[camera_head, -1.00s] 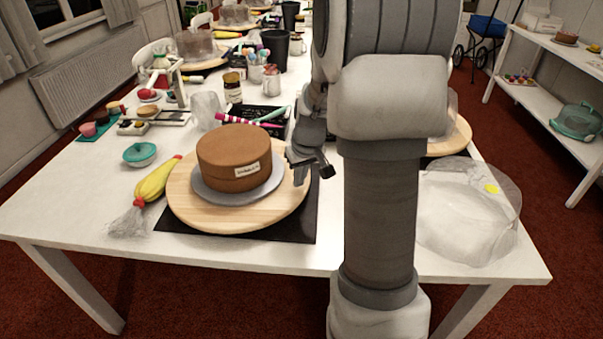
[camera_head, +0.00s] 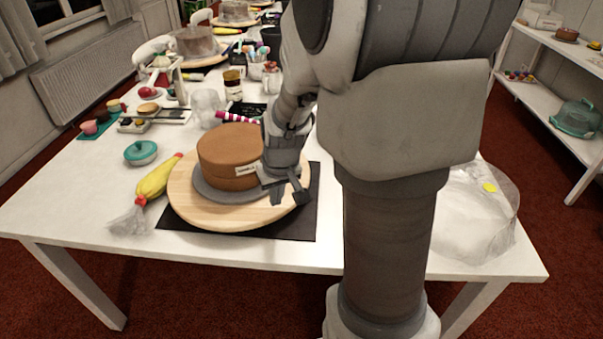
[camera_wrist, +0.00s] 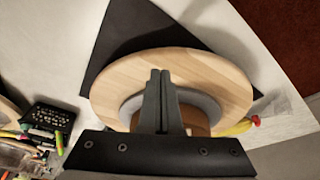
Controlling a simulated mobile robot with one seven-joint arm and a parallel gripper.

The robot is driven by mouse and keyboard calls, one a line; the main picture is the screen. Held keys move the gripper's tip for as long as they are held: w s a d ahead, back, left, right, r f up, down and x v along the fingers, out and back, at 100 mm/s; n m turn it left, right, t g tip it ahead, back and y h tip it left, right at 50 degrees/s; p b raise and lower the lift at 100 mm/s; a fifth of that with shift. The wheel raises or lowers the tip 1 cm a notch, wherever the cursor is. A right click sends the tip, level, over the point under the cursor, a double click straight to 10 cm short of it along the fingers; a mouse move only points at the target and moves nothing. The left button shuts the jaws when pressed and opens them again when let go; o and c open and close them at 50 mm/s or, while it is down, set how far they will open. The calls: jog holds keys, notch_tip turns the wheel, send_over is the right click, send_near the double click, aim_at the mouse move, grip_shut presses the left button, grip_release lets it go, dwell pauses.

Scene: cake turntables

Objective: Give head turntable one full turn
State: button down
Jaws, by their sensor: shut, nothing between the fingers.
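The near turntable (camera_head: 215,216) has a round pale wooden top and stands on a black mat at the near end of the white table. A brown cake (camera_head: 222,150) with a small white label sits on a grey board on it. My gripper (camera_head: 291,197) is shut and empty, pointing down over the right part of the wooden top, beside the cake. In the wrist view, the closed fingers (camera_wrist: 160,73) overlap the turntable's wooden top (camera_wrist: 213,72) and hide part of the board and cake. I cannot tell whether the fingertips touch the wood.
A yellow piping bag (camera_head: 158,178) lies just left of the turntable. A teal bowl (camera_head: 140,152) stands behind it. A clear dome (camera_head: 470,222) is at the table's right. Jars, pens and other cakes crowd farther back. My arm hides the middle right of the table.

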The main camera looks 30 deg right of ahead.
aim_at(261, 214)
jog(key=w+a, duration=0.1)
jog(key=a, duration=0.2)
jog(key=w+a, duration=0.1)
jog(key=a, duration=0.2)
jog(key=w+a, duration=0.1)
jog(key=a, duration=0.2)
jog(key=shift+a, duration=0.35)
jog(key=shift+f, duration=0.1)
jog(key=shift+f+b, duration=1.15)
jog(key=shift+f, duration=0.2)
jog(key=shift+s+d+r, duration=0.1)
jog(key=shift+d, duration=0.2)
jog(key=d, duration=0.2)
jog(key=s+d, duration=0.1)
jog(key=d+p, duration=0.1)
jog(key=d, duration=0.1)
jog(key=shift+s+d, duration=0.25)
jog(key=shift+d, duration=0.1)
